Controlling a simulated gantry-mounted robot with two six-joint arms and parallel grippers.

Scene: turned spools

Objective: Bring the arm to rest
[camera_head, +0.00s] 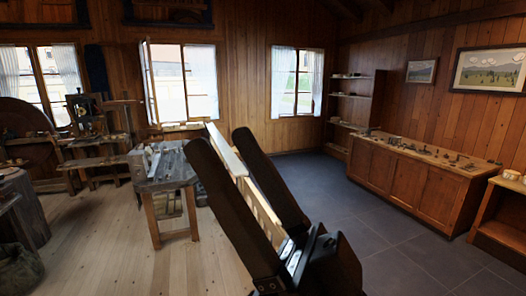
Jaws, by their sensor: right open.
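My right gripper (217,139) is large in the head view, reaching up from the lower middle. Its two long black fingers stand apart, so it is open. A long pale wooden piece (222,150) with a light top shows between the fingers. I cannot tell whether it touches them or lies behind them, and its lower end is hidden by the gripper. My left gripper is not in view. No turned spool can be made out.
A small wooden workbench (163,184) stands left of the gripper. A long wooden cabinet (400,180) with small items on top runs along the right wall. A lower wooden unit (497,236) is at the right edge. The grey floor (385,232) between is clear.

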